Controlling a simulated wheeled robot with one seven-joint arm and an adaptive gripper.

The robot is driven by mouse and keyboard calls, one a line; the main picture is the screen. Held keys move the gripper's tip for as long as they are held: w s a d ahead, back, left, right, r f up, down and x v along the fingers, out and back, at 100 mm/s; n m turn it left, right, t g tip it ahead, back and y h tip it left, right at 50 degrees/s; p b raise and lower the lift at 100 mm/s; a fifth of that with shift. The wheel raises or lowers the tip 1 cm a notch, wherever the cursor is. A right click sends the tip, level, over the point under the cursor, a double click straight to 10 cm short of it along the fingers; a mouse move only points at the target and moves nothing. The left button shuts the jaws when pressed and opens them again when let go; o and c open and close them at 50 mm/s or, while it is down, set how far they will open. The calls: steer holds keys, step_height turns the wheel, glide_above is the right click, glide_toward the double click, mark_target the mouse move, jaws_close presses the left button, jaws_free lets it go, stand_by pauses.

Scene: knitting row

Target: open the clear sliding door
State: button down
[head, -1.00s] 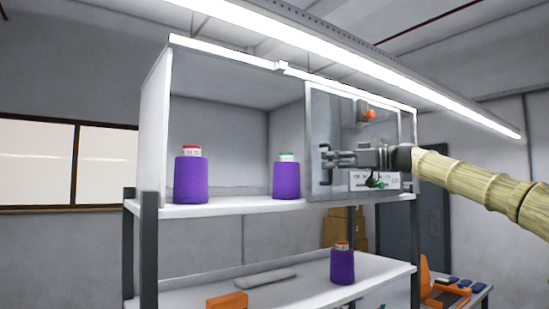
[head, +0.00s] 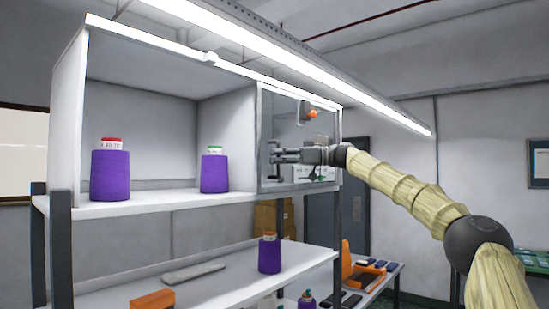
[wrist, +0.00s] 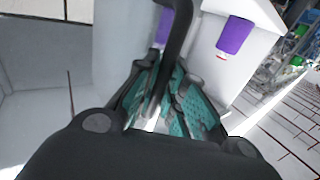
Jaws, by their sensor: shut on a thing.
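The clear sliding door (head: 287,118) is a see-through framed panel across the right end of the white cabinet (head: 82,110). The left compartment is uncovered. My gripper (head: 277,155) is in front of the door near its left edge. It is shut on the door's dark bar handle, which shows as a black bar (wrist: 178,35) between the teal finger pads in the wrist view. The handle is mostly hidden by the gripper in the head view.
Purple yarn cones stand in the open compartment, one with a red top (head: 110,175) and one with a green top (head: 214,174). Another cone (head: 269,256) stands on the lower shelf. A lit lamp bar (head: 300,70) runs above the cabinet.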

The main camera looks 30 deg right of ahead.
steer(key=c, duration=1.5)
jaws_free()
steer(key=v, duration=1.2)
steer(key=shift+w+d, duration=0.1)
steer(key=shift+d, duration=0.2)
steer(key=shift+a+f, duration=0.1)
